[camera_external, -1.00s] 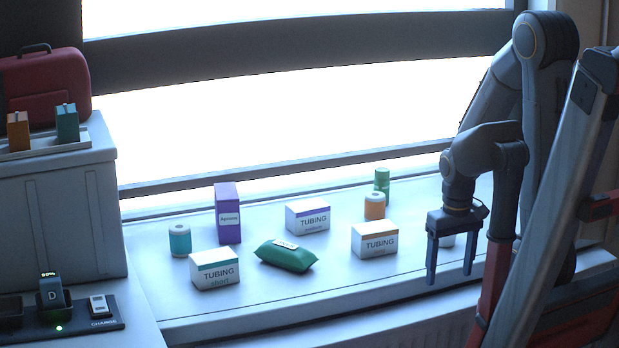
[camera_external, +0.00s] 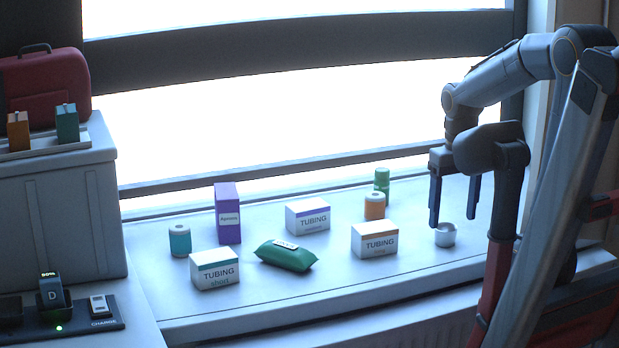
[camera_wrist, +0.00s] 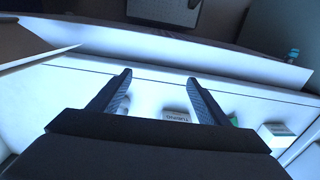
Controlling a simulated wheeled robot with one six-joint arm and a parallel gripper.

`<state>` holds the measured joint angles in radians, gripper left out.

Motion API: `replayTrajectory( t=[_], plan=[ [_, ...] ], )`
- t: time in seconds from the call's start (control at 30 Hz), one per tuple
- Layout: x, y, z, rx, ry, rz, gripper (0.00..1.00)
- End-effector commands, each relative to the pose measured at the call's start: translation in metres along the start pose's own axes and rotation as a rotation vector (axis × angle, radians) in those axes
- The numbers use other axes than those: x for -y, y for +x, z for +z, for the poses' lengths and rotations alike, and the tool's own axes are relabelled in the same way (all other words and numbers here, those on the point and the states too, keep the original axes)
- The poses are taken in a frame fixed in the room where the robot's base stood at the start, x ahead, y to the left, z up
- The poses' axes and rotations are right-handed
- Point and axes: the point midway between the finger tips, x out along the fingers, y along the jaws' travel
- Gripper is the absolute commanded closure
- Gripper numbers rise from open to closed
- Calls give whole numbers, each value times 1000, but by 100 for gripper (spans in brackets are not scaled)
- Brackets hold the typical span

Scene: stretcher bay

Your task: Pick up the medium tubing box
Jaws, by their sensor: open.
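The tubing box with the orange stripe (camera_external: 374,240) stands nearer on the right, and the one marked short, with a teal stripe (camera_external: 214,269), at front left. My gripper (camera_external: 454,223) is open and empty, pointing down above the right end of the sill, well right of the medium box. In the wrist view, my gripper (camera_wrist: 158,78) shows spread fingers, with a tubing box (camera_wrist: 176,117) beyond them.
A green pouch (camera_external: 285,255) lies in front of the medium box. The purple carton (camera_external: 228,213) and teal roll (camera_external: 180,241) stand left of it.

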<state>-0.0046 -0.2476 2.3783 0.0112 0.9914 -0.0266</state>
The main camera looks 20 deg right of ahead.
Motion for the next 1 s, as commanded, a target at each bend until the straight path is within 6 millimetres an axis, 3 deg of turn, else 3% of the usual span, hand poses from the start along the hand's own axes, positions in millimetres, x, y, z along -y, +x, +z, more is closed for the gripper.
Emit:
replayTrajectory(
  t=[0.37, 0.57, 0.77, 1.0],
  plan=[
    [15, -17, -58, 5, -207, -46, 30],
    [30, -27, -108, -3, -387, -89, 30],
    [57, -34, -188, -32, -685, -158, 30],
    [95, -23, -280, -104, -1076, -244, 30]
  ],
)
